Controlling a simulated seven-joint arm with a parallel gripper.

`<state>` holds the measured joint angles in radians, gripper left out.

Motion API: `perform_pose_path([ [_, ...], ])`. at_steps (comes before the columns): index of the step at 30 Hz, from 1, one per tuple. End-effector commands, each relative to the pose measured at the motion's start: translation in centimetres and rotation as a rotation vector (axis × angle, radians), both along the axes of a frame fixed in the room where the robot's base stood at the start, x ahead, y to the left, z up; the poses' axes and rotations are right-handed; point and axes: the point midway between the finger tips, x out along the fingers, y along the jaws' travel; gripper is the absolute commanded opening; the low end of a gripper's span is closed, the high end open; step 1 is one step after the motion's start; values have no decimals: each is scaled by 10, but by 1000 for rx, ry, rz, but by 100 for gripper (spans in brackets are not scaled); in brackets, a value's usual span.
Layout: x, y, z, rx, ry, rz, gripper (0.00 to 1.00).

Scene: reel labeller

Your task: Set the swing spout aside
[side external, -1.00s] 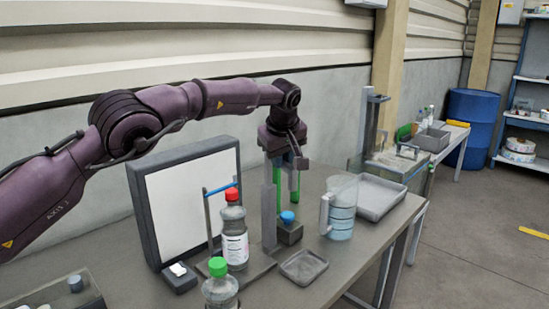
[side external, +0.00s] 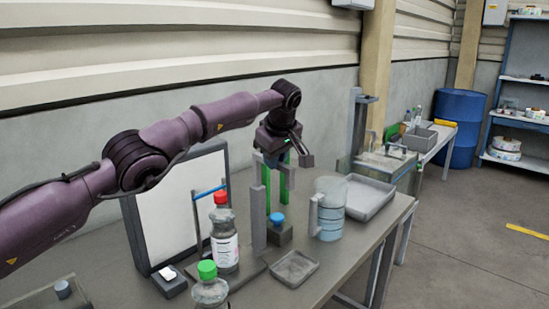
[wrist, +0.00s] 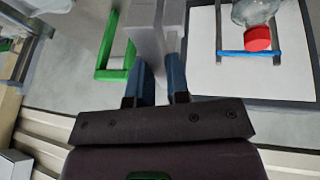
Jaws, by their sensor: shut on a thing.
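The swing spout looks like the light grey block-like arm (wrist: 148,28) in the wrist view. It also shows at the upper end of the grey post (side external: 258,222) in the side view, partly hidden by my gripper (side external: 277,160). My gripper (wrist: 158,66) is shut on it, with one blue finger on each side. I cannot tell whether the spout still joins the post. A block with a blue knob (side external: 277,219) sits beside the post's foot.
A green frame (wrist: 103,48) stands close beside the spout. A red-capped bottle (side external: 223,240), a green-capped bottle (side external: 209,290) and a measuring jug (side external: 330,208) stand nearby. A small tray (side external: 295,268) and a larger grey tray (side external: 368,199) are on the bench.

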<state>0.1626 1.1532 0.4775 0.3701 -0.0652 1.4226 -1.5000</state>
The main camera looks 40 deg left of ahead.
Motion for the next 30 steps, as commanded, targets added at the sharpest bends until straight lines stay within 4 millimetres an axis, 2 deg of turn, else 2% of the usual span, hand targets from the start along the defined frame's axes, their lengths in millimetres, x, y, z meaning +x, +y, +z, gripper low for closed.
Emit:
perform_pose_path([
  [8, 0, 0, 1, -3, -4, 0, 0],
  [9, 0, 0, 1, -2, -4, 0, 23],
  [12, 0, 0, 1, -1, -3, 0, 42],
  [22, 0, -1, 3, 0, -2, -1, 42],
  [30, -7, -13, 30, 0, -5, -2, 42],
])
